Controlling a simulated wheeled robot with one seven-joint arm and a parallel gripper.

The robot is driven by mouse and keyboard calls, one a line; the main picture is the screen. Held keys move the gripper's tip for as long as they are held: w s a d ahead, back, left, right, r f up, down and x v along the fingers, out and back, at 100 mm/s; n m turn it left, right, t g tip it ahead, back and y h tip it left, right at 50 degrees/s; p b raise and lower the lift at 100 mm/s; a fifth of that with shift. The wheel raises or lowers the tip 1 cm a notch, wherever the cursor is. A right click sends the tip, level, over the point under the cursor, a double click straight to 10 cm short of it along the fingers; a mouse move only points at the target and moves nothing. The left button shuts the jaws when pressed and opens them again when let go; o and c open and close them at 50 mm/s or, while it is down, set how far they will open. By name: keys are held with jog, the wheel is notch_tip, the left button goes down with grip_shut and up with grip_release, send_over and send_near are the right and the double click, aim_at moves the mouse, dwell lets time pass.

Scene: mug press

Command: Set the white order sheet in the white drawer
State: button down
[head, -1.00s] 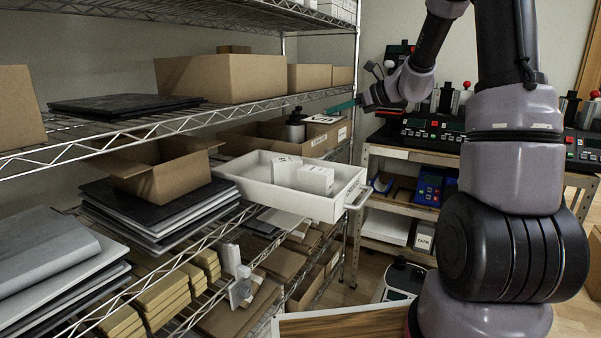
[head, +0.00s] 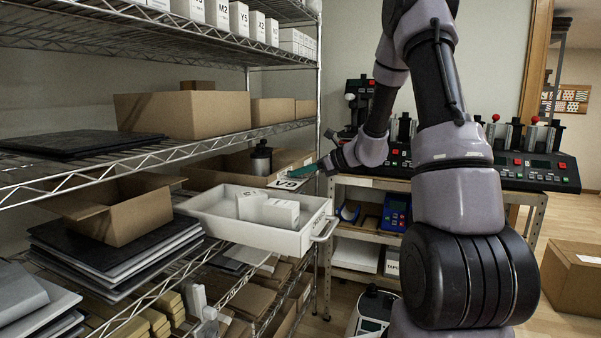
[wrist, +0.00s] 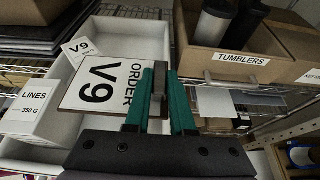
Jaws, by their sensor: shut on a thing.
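The white order sheet (wrist: 101,84), printed "ORDER V9", is a flat tile with a brown edge. My gripper (wrist: 160,88) has teal fingers shut on its right edge. In the head view the sheet (head: 287,183) shows at the fingertips of my gripper (head: 308,170), above the far right part of the white drawer (head: 272,238). The drawer is pulled out from the shelf and open at the top. In the wrist view the sheet covers part of the drawer (wrist: 139,30). The exact gap between sheet and drawer is hard to tell.
Inside the drawer stand white boxes (head: 281,213); in the wrist view one reads "LINES" (wrist: 32,108) and another "V9" (wrist: 78,48). A cardboard bin labelled "TUMBLERS" (wrist: 236,57) is just behind. An open carton (head: 112,212) stands left. A shelf board runs above the drawer.

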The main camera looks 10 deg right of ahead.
jog(key=shift+f, duration=0.5)
jog(key=c, duration=0.8)
grip_release()
jog(key=shift+o, duration=0.2)
jog(key=shift+r, duration=0.3)
jog(key=r+v, duration=0.1)
jog(key=v, duration=1.1)
jog(key=s+a+r+n+g+h, duration=0.1)
jog(key=s+a+r+n+g, duration=0.15)
jog(key=s+a+n, duration=0.35)
jog(key=s+a+r+n+g+h, duration=0.1)
jog(key=s+a+r+n+h, duration=0.2)
jog(key=s, duration=0.4)
jog(key=s+d+r+n+t+h, duration=0.1)
jog(key=s+r+n+h, duration=0.1)
jog(key=s+n, duration=0.4)
jog(key=s+d+r+n+t+h, duration=0.1)
jog(key=s+d+r+n+h, duration=0.1)
jog(key=s+n, duration=0.4)
jog(key=shift+s+r+t+h, duration=0.35)
jog(key=shift+s+r+h, duration=0.15)
jog(key=shift+s, duration=0.55)
